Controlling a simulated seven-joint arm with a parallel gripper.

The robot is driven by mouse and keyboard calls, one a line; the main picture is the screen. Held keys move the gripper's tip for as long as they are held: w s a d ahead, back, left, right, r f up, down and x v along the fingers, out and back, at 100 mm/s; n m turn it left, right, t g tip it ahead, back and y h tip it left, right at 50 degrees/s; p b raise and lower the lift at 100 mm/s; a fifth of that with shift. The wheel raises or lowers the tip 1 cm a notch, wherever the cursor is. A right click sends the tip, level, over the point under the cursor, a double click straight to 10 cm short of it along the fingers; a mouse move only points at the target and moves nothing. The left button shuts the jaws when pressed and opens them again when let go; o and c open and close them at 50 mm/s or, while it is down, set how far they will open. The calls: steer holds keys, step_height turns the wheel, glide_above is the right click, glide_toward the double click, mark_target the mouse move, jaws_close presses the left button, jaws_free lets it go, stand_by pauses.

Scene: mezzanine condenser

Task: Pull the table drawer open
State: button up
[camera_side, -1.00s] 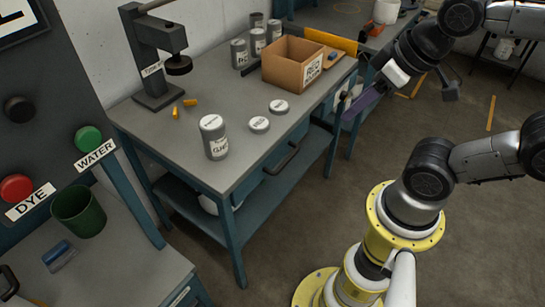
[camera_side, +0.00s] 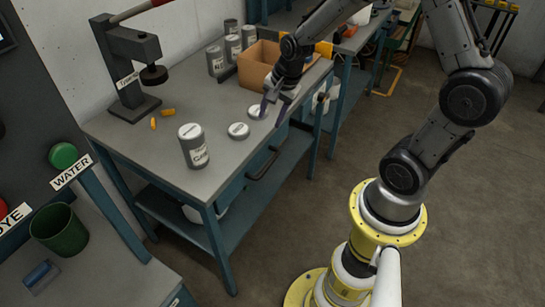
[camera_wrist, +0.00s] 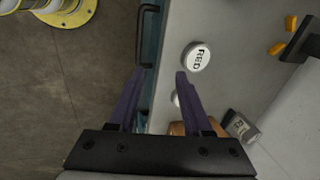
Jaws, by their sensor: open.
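The table (camera_side: 205,163) has a grey top and a teal frame. The drawer sits under its front edge and looks shut, with a dark bar handle (camera_side: 263,163) on its teal front. In the wrist view the handle (camera_wrist: 140,36) is ahead of my fingers and slightly left, beside the table edge. My gripper (camera_side: 272,113) points down by the front edge of the table, farther along it than the handle and apart from it. In the wrist view my gripper (camera_wrist: 160,74) has its two purple fingers spread with nothing between them.
A grey can (camera_side: 193,147) and two lids, one nearer lid (camera_side: 238,131) and one nearer my gripper (camera_side: 257,112), stand near the front edge. A cardboard box (camera_side: 258,70) is close behind my gripper. A press (camera_side: 133,75) stands at the left. The floor before the drawer is clear.

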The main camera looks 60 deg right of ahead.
steer(key=g, duration=0.1)
glide_toward(272, 160)
steer(key=shift+m, duration=0.3)
steer(key=x, duration=0.8)
steer(key=shift+a+f, duration=0.1)
jaws_close()
stand_by(0.9)
